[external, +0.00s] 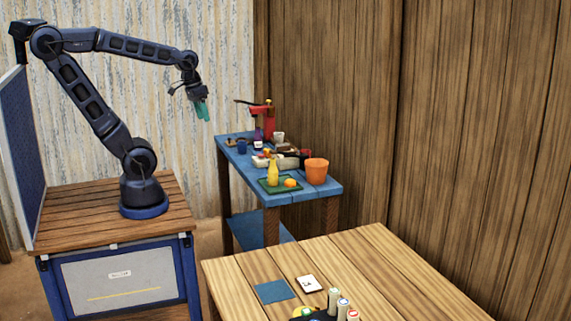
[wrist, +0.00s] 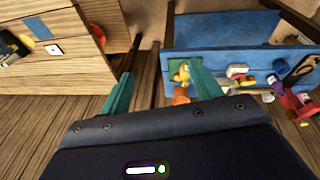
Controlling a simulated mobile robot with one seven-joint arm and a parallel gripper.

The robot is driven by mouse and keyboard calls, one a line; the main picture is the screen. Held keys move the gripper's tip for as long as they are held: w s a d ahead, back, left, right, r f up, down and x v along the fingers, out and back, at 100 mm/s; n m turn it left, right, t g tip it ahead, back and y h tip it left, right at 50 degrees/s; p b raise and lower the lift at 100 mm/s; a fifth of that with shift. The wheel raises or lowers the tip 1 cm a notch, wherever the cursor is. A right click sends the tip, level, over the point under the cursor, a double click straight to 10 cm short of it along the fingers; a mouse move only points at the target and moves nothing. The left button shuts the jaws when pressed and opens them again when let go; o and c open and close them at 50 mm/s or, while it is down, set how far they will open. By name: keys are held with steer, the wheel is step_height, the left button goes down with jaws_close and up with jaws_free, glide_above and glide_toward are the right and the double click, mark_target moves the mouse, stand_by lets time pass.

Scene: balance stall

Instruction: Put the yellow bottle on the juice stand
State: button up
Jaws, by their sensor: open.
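The yellow bottle (external: 273,172) stands upright on a green mat or tray (external: 265,184) on the blue table, beside a small orange fruit (external: 291,183). In the wrist view the bottle appears as a small yellow shape (wrist: 184,73) near the right finger. My gripper (external: 202,110) has teal fingers and is high in the air, to the left of and above the blue table, apart from everything. In the wrist view its fingers (wrist: 160,72) are spread with nothing held between them. I cannot tell which thing is the juice stand.
The blue table (external: 324,190) also holds an orange bucket (external: 316,171), a red press-like device (external: 263,122), a blue cup (external: 241,147) and other small items. A wooden table (external: 375,270) in front carries a blue square (external: 273,291), a white card (external: 309,283) and several small cylinders.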

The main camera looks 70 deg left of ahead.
steer(key=shift+s+a+r+m+t+y, duration=0.2)
steer(key=shift+s+r+m+t+y, duration=0.1)
steer(key=shift+s+r+t, duration=0.25)
steer(key=shift+s+a+r+m+t+y, duration=0.2)
steer(key=shift+s+r+m+t, duration=0.1)
steer(key=shift+r, duration=0.3)
steer(key=shift+s+a+r, duration=0.1)
steer(key=shift+r, duration=0.05)
steer(key=c, duration=0.3)
steer(key=shift+c, duration=0.2)
